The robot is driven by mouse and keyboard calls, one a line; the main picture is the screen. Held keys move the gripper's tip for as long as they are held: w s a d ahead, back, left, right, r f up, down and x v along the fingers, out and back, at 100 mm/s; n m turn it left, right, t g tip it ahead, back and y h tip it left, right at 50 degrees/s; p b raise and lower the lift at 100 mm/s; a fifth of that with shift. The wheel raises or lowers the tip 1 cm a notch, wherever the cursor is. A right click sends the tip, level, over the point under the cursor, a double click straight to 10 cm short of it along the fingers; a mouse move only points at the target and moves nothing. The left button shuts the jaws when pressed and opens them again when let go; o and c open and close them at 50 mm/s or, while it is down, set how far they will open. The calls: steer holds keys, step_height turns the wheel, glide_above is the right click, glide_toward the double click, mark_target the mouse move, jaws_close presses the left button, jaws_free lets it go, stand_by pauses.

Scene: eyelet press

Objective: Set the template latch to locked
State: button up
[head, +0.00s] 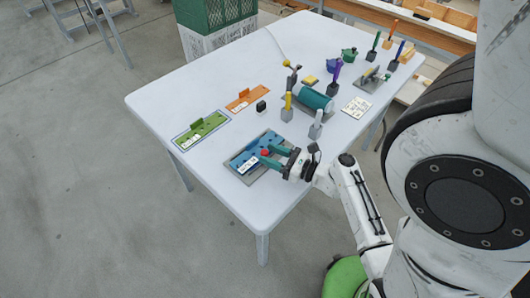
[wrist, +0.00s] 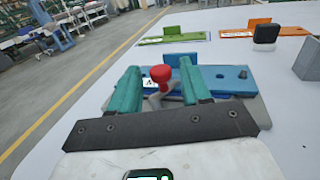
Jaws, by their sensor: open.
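A blue template (head: 245,156) lies on a grey base plate near the table's front edge; it also shows in the wrist view (wrist: 228,82). The latch has a red knob (wrist: 160,73) on a grey lever (wrist: 158,97); the knob also shows in the head view (head: 265,153). My gripper (head: 271,157) is open over the template. In the wrist view its two teal fingers (wrist: 160,82) stand on either side of the knob, with gaps to it. I cannot tell whether the knob is fully between the fingertips. The fingers hide parts of the template and lever.
A green template (head: 203,131) and an orange one (head: 246,99) lie farther back, with a small black block (head: 261,106) beside the orange one. A teal cylinder machine (head: 313,99) and several upright coloured-handled tools stand to the right. The table's left front is clear.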

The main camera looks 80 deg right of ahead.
steer(key=b+v, duration=0.1)
steer(key=v, duration=0.7)
steer(key=shift+r, duration=0.1)
stand_by(0.4)
